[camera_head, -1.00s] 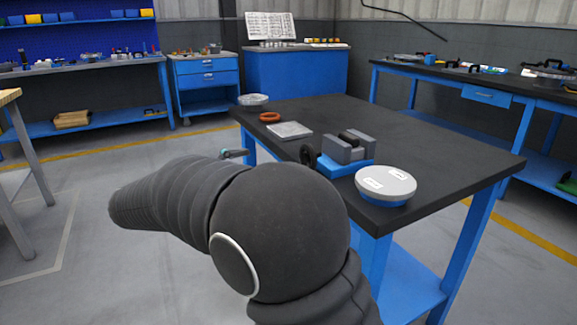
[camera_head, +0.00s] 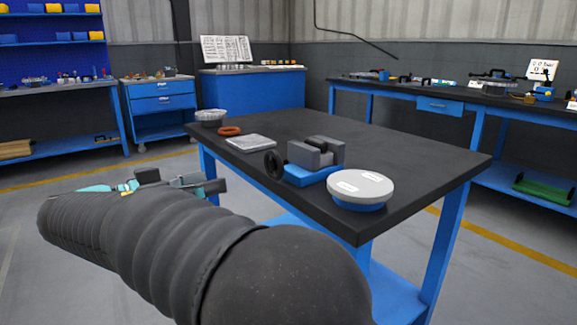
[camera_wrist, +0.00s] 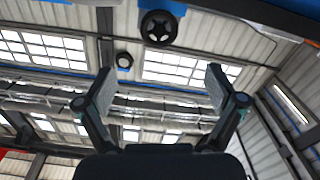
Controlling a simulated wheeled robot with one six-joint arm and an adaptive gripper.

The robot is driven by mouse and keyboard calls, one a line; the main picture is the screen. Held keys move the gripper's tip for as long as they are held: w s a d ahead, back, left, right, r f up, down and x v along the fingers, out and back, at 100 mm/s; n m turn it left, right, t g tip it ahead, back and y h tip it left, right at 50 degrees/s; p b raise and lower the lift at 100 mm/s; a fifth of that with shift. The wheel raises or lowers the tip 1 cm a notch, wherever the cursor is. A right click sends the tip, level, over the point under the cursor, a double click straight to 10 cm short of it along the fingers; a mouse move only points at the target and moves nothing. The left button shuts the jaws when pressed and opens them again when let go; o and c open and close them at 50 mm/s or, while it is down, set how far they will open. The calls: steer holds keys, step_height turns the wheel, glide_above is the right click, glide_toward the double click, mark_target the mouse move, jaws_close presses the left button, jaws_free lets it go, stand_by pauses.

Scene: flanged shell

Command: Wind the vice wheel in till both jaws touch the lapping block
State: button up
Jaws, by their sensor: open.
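The vice (camera_head: 313,172) has a blue base and grey jaws and stands on the dark table top near its front edge. Its black spoked wheel (camera_head: 273,164) faces left, and also shows at the top of the wrist view (camera_wrist: 159,27). A dark block (camera_head: 325,143), likely the lapping block, sits between the jaws; I cannot tell whether either jaw touches it. My gripper (camera_head: 184,182) is open and empty, left of the wheel and off the table's edge. In the wrist view its two fingers (camera_wrist: 160,90) are spread, with the wheel beyond them, apart from both.
Floor left of the table is clear.

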mark_target(271, 165)
steer(key=w+d, duration=0.2)
steer(key=d, duration=0.1)
steer(key=w+d+m, duration=0.1)
steer(key=w+d, duration=0.2)
steer(key=d, duration=0.1)
steer(key=w+d+m, duration=0.1)
steer(key=w+d, duration=0.1)
steer(key=d, duration=0.2)
steer(key=shift+w+d, duration=0.25)
steer(key=shift+w, duration=0.1)
